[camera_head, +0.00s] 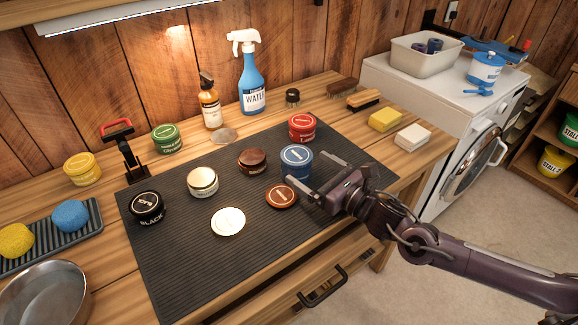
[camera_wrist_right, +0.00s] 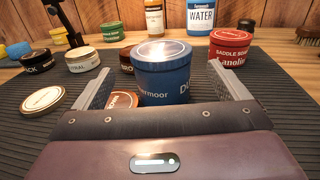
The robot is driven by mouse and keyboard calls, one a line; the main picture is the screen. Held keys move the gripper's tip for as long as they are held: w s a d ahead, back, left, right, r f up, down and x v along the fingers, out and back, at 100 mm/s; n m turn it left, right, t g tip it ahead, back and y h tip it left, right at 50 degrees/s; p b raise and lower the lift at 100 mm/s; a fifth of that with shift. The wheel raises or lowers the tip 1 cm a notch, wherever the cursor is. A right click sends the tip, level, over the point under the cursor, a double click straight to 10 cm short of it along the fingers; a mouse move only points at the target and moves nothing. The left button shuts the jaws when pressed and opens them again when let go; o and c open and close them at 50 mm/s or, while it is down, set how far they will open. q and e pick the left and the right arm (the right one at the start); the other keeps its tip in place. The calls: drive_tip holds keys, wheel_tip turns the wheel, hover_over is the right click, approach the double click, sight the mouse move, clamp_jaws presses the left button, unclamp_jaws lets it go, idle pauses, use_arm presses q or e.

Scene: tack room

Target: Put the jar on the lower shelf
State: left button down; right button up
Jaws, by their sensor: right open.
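A blue jar (camera_head: 297,160) with a blue lid stands upright on the dark ribbed mat. My right gripper (camera_head: 308,175) is open and level, low over the mat. In the right wrist view the jar (camera_wrist_right: 162,72) sits between the two spread fingers (camera_wrist_right: 163,88), with gaps on both sides. Its lower part is hidden by the gripper body. A wooden shelf unit (camera_head: 560,141) stands at the far right edge, partly out of frame. My left gripper is not in view.
A red tin (camera_head: 302,127), brown tin (camera_head: 252,160), cream tin (camera_head: 203,181), black tin (camera_head: 147,206) and brown disc (camera_head: 282,196) surround the jar on the mat (camera_head: 190,270). A white washer (camera_head: 455,140) and open floor (camera_head: 430,275) lie right of the bench.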

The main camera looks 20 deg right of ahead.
sight(292, 152)
drive_tip(key=shift+w+a+r, duration=0.2)
drive_tip(key=shift+w+a, duration=0.05)
drive_tip(key=shift+w, duration=0.25)
drive_tip(key=shift+w+a, duration=0.1)
drive_tip(key=shift+w, duration=0.25)
drive_tip(key=shift+w+a+r+p, duration=0.1)
drive_tip(key=shift+w+r+p, duration=0.05)
drive_tip(key=shift+w+p, duration=0.25)
drive_tip(key=x, duration=0.1)
drive_tip(key=p+x, duration=0.1)
drive_tip(key=x, duration=0.1)
drive_tip(key=shift+w+a+r, duration=0.25)
drive_tip(key=shift+r, duration=0.15)
drive_tip(key=shift+w+a+f, duration=0.15)
drive_tip(key=shift+w+a, duration=0.05)
drive_tip(key=shift+w, duration=0.2)
drive_tip(key=shift+c, duration=0.6)
drive_tip(key=c, duration=1)
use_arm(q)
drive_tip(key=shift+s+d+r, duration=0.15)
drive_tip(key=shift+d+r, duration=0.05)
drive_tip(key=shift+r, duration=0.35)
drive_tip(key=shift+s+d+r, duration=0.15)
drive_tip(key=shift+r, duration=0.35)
use_arm(e)
drive_tip(key=shift+c, duration=1.1)
